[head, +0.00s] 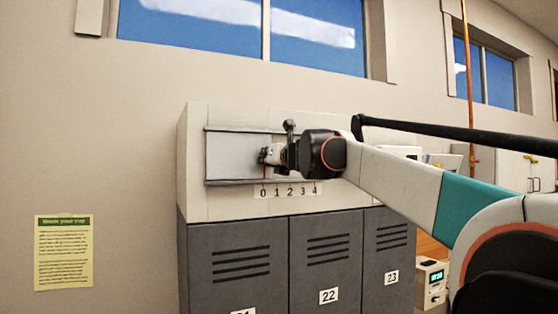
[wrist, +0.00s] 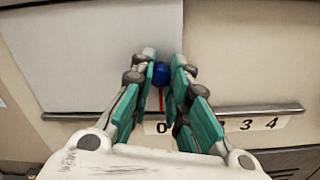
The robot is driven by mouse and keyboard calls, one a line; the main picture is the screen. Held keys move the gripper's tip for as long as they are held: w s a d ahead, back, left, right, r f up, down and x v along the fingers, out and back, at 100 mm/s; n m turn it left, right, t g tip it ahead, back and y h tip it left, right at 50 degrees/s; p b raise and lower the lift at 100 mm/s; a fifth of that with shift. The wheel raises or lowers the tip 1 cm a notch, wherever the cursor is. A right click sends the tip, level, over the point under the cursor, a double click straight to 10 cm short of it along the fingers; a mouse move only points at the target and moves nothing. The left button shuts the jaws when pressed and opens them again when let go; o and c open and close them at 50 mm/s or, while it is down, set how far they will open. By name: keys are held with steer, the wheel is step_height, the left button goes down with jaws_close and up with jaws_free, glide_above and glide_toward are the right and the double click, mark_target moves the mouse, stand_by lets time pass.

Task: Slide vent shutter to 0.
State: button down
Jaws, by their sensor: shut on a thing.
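The vent shutter (head: 232,156) is a pale grey panel in a railed frame on the upper part of the locker unit. It also fills the upper left of the wrist view (wrist: 85,60). A blue knob (wrist: 161,75) sits near its right edge. A thin red pointer (wrist: 161,99) hangs below the knob, in line with the 0 on the number scale (head: 288,190), which reads 0 to 4. My gripper (wrist: 162,67) is shut on the blue knob, one finger on each side. In the head view my gripper (head: 266,156) hides the knob.
The lower rail (wrist: 255,110) runs just under the shutter. Grey lockers (head: 328,250) stand below, with labels 22 and 23 readable. A yellow notice (head: 64,252) is on the wall at left. A device with a green display (head: 432,284) stands at right.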

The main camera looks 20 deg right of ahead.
steer(key=shift+a, duration=0.1)
steer(key=c, duration=1.5)
jaws_free()
steer(key=shift+a, duration=0.15)
steer(key=shift+s, duration=3.9)
steer(key=shift+w, duration=0.1)
